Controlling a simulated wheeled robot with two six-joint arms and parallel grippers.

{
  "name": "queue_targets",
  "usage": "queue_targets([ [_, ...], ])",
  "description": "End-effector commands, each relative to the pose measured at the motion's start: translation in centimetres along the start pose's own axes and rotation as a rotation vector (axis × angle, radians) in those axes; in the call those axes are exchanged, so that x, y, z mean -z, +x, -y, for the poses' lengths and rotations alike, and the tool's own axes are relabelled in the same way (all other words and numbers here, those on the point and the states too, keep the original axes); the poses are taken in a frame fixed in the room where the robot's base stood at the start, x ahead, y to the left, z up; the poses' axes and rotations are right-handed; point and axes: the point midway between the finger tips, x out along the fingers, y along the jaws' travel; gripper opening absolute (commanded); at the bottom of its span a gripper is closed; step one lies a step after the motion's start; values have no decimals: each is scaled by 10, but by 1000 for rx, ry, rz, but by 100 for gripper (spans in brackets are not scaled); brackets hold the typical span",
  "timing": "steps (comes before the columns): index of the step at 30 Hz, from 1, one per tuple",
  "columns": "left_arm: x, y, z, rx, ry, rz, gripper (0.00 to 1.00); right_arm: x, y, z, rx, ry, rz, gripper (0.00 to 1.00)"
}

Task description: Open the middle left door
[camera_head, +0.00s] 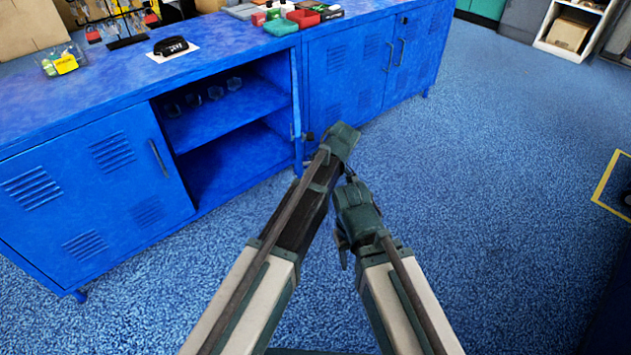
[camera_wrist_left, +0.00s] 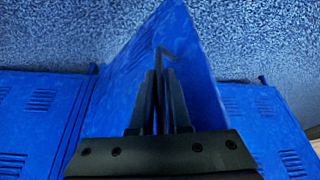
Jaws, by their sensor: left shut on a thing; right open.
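The middle left door (camera_head: 297,95) of the blue cabinet stands swung out and shows nearly edge-on in the head view. In the left wrist view the door (camera_wrist_left: 120,95) is a blue panel sticking out from the cabinet front, with a dark bar handle (camera_wrist_left: 168,53) at my fingertips. My left gripper (camera_wrist_left: 160,78) is shut on this handle; in the head view its fingers are mostly hidden by my left wrist. My right gripper (camera_head: 342,248) is open and empty, low beside my left arm, away from the cabinet.
The open compartment holds a shelf (camera_head: 225,112) with several clear objects. A closed door (camera_head: 95,185) is at left, and more closed doors (camera_head: 365,65) are at right. The worktop (camera_head: 100,85) carries small items. Blue carpet (camera_head: 490,180) is clear at right.

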Motion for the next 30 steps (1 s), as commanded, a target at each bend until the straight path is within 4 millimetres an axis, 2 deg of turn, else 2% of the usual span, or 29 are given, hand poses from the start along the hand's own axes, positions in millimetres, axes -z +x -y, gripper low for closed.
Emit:
queue_targets([
  [8,0,0,0,0,1,1,0,0,0,0,0,0,0,50],
  [9,0,0,0,-1,1,1,20,0,0,0,0,0,0,50],
  [13,0,0,-1,-1,1,0,44,0,0,0,0,0,0,50],
  [30,0,0,0,-1,1,0,45,0,0,0,0,0,0,50],
])
